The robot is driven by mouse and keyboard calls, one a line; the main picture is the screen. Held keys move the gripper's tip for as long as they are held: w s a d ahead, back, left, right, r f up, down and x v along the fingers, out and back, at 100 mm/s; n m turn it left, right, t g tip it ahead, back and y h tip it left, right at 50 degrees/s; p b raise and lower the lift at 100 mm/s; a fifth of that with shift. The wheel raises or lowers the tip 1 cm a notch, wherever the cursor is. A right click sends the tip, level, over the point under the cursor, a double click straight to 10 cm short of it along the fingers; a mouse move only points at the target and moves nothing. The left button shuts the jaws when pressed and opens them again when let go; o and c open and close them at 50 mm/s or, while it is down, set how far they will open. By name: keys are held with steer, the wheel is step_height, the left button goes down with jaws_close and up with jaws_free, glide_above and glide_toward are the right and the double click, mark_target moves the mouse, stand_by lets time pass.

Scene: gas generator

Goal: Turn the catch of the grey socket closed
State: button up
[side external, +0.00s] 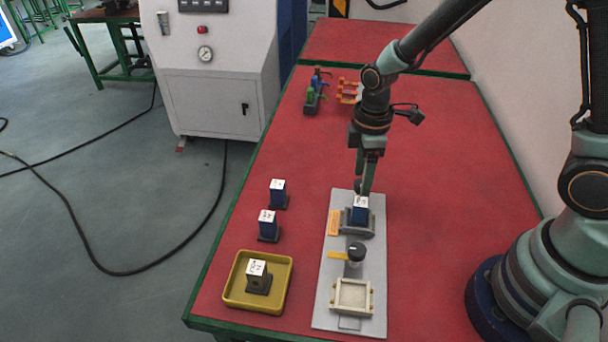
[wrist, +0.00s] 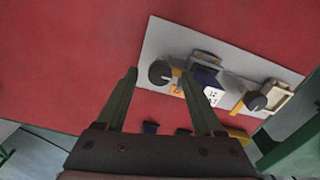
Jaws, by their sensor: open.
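The grey socket (side external: 357,228) is on a light grey plate (side external: 345,200) and holds a blue block with a white marked top (side external: 360,207). The block and socket also show in the wrist view (wrist: 206,80). A dark round knob (wrist: 160,72), apparently the grey socket's catch, stands beside it in the wrist view; in the side view my gripper hides it. A yellowish piece by the knob is partly behind a finger. My gripper (wrist: 158,72) is open, pointing down at the plate's far end, with the knob between its fingertips in the picture. Contact cannot be told.
A second dark knob (side external: 356,252) with a yellow bar stands between the grey socket and an empty cream socket (side external: 352,295). Two blue blocks (side external: 278,193) (side external: 268,224) stand to the left. A yellow tray (side external: 232,298) holds a dark block. The red table is clear on the right.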

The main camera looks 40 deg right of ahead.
step_height(320, 180, up, 11)
steer(key=shift+r, duration=0.15)
stand_by(0.4)
steer(key=s+d+r+m+t, duration=0.5)
steer(key=r+m, duration=0.3)
steer(key=m, duration=0.3)
steer(key=shift+s+d+t, duration=0.25)
steer(key=shift+s+t, duration=0.05)
steer(key=shift+s, duration=0.35)
steer(key=shift+r, duration=0.1)
